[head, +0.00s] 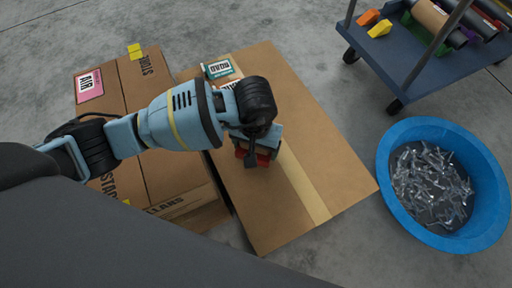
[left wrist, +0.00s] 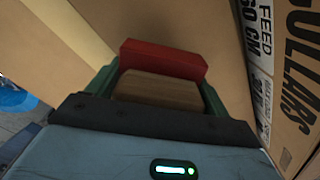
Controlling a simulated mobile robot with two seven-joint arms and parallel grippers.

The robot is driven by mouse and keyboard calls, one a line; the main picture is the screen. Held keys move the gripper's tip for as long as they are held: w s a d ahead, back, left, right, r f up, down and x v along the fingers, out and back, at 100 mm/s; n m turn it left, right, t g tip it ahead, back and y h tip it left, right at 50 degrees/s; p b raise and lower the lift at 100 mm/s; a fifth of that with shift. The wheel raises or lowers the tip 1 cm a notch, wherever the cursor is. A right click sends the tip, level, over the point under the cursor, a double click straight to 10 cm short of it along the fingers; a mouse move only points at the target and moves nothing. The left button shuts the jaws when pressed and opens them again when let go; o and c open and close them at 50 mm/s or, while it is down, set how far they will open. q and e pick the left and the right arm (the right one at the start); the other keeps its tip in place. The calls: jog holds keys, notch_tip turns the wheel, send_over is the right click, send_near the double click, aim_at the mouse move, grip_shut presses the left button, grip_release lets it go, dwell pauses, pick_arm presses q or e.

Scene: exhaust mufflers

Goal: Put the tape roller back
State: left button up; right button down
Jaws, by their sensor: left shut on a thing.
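The tape roller, with a red part (head: 250,157) and a tan part, is in my left gripper (head: 262,146), just above or on the cardboard box with a tape strip; I cannot tell if it touches. My left gripper is shut on it. In the left wrist view the red part (left wrist: 163,60) and the tan part (left wrist: 158,91) of the tape roller show between the green finger edges. In the head view the wrist and fingers hide most of it. My right gripper is not in view.
The taped cardboard box (head: 340,185) lies beside another cardboard box (head: 150,75) at left. A label with "ROAD" (head: 219,69) is at the taped box's far edge. A blue tub (head: 389,190) of clear pieces stands at right. A dark cart (head: 385,60) stands at upper right.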

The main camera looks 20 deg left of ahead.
pick_arm(q)
jog(key=shift+f, duration=0.8)
jog(key=shift+r, duration=0.1)
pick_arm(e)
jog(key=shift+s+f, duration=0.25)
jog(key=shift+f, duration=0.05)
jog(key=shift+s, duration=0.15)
pick_arm(q)
jog(key=shift+f+b, duration=0.2)
jog(key=shift+b, duration=0.1)
jog(key=o, duration=1.2)
jog(key=shift+c, duration=0.2)
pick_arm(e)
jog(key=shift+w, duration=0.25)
